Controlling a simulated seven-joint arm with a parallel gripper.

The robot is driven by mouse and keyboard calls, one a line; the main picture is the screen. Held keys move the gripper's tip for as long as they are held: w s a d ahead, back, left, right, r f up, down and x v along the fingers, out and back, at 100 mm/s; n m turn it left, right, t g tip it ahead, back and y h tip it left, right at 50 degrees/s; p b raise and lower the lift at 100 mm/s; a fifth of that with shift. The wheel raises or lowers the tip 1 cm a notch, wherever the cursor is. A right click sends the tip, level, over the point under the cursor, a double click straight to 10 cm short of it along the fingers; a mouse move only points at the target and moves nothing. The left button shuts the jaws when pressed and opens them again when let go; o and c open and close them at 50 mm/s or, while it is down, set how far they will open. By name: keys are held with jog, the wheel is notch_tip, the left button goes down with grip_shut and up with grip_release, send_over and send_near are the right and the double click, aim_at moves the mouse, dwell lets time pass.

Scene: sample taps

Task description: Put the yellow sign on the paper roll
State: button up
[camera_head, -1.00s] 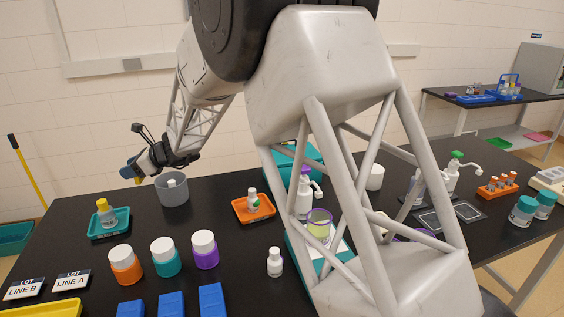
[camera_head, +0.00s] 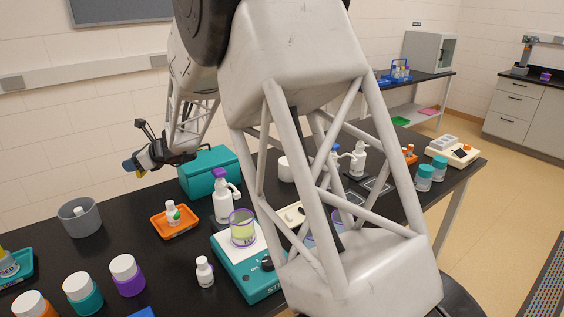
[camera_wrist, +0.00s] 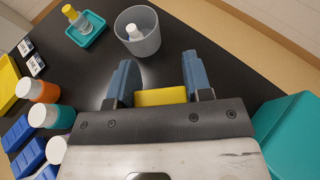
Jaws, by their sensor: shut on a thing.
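My gripper (camera_wrist: 160,90) has blue fingers shut on a yellow block-like piece, which I take to be the yellow sign (camera_wrist: 160,97). Its face and any lettering cannot be made out from here. In the head view my gripper (camera_head: 130,166) is held above the table's back edge, between the grey bin and the teal box. A short white cylinder (camera_head: 286,168), perhaps the paper roll, stands behind my arm, right of the teal box and partly hidden. My gripper is well to the left of it.
A grey bin (camera_head: 68,221) with a white bottle inside, a teal box (camera_head: 222,174) and an orange tray (camera_head: 161,228) stand nearby. A teal stirrer (camera_head: 262,285) bears a beaker. Several lidded jars line the front left.

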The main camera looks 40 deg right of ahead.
jog(key=s+d+m+t+h, duration=0.2)
jog(key=s+d+m+h, duration=0.1)
jog(key=d, duration=1.2)
jog(key=s+d+m+t+h, duration=0.1)
jog(key=s+d+m+h, duration=0.15)
jog(key=d, duration=1.25)
jog(key=s+d+m+t+h, duration=0.1)
jog(key=s+d+m+h, duration=0.1)
jog(key=s+d, duration=0.5)
jog(key=s+d+m+h, duration=0.2)
jog(key=s+d+h, duration=0.15)
jog(key=d, duration=0.75)
jog(key=shift+y, duration=0.4)
jog(key=f, duration=0.5)
jog(key=shift+s+d+f, duration=0.25)
jog(key=shift+s+f, duration=0.15)
jog(key=shift+w, duration=0.1)
jog(key=shift+w+d+f, duration=0.25)
jog(key=shift+w+d, duration=1.05)
jog(key=shift+w, duration=1)
jog(key=shift+w+d+f, duration=0.2)
jog(key=shift+w+d, duration=1.15)
jog(key=shift+w, duration=0.9)
jog(key=shift+w+d+f, duration=0.25)
jog(key=shift+w+d, duration=1.05)
jog(key=shift+w, duration=1)
jog(key=shift+f, duration=0.15)
jog(key=shift+f, duration=1.65)
